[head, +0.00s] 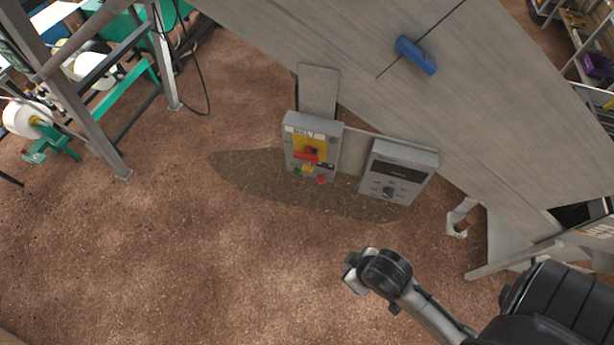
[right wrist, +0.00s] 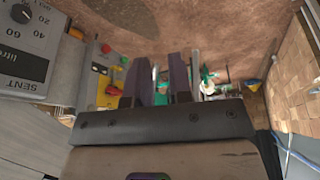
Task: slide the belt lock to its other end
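A grey control box (head: 291,160) hangs below the table edge in the head view. It has a label on top, a yellow plate (head: 300,143) with a dark and red handle (head: 306,156), and small coloured buttons below. A small dark bar (head: 325,166) sits at its lower right; I cannot tell for sure which part is the belt lock, or its end position. The box's yellow and red parts also show left of the fingers in the right wrist view (right wrist: 107,88). My right gripper (head: 353,275) is below and right of the box, apart from it. Its fingers (right wrist: 160,80) are apart and empty.
A second grey box with a dial (head: 388,192) hangs right of the control box, and is at the upper left of the right wrist view (right wrist: 22,45). A blue object (head: 416,55) lies on the grey table (head: 350,45). The brown floor below is clear. A metal frame stands left.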

